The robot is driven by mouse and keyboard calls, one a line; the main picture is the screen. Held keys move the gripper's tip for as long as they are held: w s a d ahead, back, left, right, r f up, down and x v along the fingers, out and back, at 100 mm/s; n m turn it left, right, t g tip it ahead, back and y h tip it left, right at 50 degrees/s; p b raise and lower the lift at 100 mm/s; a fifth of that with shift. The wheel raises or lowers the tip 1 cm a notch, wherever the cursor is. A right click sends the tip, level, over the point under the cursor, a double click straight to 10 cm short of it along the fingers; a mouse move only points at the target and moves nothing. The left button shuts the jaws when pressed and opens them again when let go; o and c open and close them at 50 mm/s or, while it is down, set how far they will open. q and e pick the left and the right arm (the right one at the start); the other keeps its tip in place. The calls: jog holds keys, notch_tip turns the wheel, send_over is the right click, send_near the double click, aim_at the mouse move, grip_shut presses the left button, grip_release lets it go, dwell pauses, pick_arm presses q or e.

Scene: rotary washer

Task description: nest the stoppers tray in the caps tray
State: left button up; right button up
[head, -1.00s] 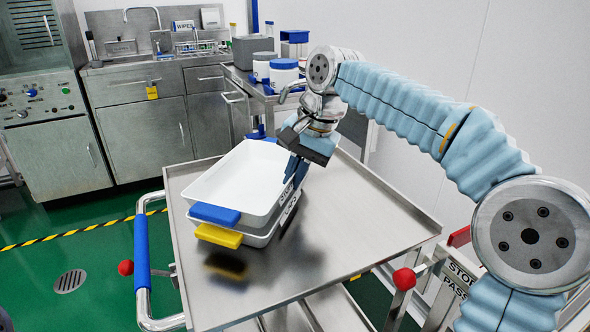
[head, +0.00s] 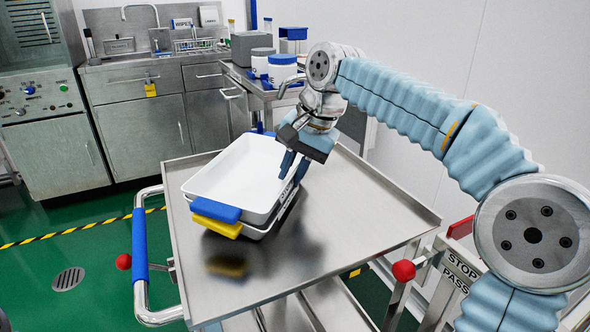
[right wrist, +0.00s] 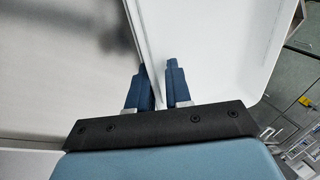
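The stoppers tray (head: 236,180), white with blue handles, sits in the caps tray (head: 262,233), white with a yellow handle (head: 216,227). Only a low strip of the caps tray's outer wall shows below it. The stoppers tray's inside is empty, and its rim looks close to level with the lower one. My right gripper (head: 294,168) is at the right long wall of the stoppers tray, its fingers (right wrist: 162,86) on either side of the rim with a gap between them. The lettering on the walls is partly hidden. My left gripper is not in view.
The trays stand on a steel cart (head: 345,235) with clear top to the right and front. A blue push handle (head: 140,245) is at its left. A second cart behind holds white jars (head: 282,70). A wall stands at the right.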

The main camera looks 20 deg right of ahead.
jog(key=shift+s+d+f, duration=0.15)
jog(key=shift+f, duration=0.75)
jog(key=p+v, duration=0.4)
jog(key=v, duration=1.1)
jog(key=shift+a+r, duration=0.25)
